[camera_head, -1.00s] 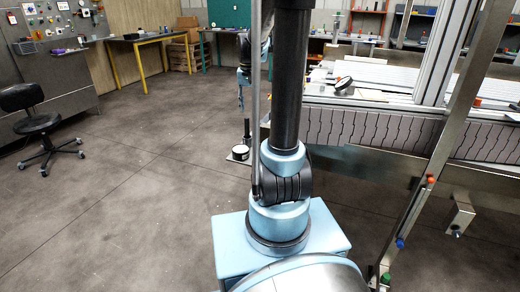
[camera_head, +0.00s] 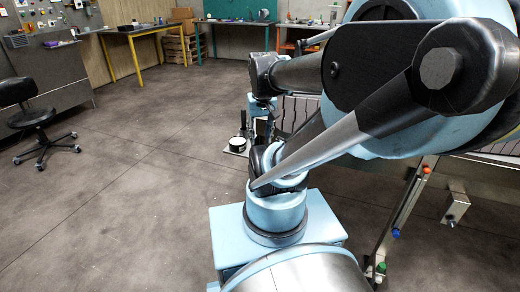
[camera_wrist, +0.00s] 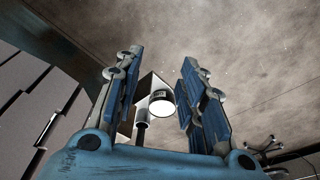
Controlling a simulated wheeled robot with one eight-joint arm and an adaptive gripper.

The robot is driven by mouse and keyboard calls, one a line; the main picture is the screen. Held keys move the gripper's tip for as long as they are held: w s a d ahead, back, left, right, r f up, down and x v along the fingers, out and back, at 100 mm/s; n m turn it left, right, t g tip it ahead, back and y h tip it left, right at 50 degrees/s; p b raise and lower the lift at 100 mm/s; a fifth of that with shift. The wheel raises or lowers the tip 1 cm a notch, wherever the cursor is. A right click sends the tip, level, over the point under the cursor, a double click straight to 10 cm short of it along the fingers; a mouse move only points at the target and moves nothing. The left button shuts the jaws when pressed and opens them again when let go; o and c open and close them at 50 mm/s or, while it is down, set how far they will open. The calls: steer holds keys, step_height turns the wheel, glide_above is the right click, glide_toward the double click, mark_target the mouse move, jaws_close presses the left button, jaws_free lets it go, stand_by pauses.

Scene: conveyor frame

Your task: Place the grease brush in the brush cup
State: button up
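My gripper (camera_wrist: 160,62) is open in the wrist view, its two blue fingers apart with nothing clamped between them. Beyond and between the fingers are a small round dark-sided item with a white face (camera_wrist: 161,105) and a slim grey upright piece (camera_wrist: 142,130), near the left finger. I cannot tell for sure which is the grease brush or the brush cup. In the head view the round item (camera_head: 237,145) sits on a small metal plate with a dark upright stick (camera_head: 243,121) beside it. My gripper (camera_head: 259,108) is just right of them, partly hidden by my arm.
The conveyor frame (camera_head: 432,205) stands at the right, largely hidden by my arm. A black chair (camera_head: 32,118) and workbenches (camera_head: 145,30) are at the left and back.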

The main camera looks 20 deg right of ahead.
steer(key=shift+n, duration=0.3)
steer(key=s+f, duration=0.1)
steer(key=s, duration=0.1)
steer(key=s+f, duration=0.2)
steer(key=shift+a+f, duration=0.25)
steer(key=shift+a, duration=0.15)
steer(key=shift+w, duration=0.1)
steer(key=shift+c, duration=0.2)
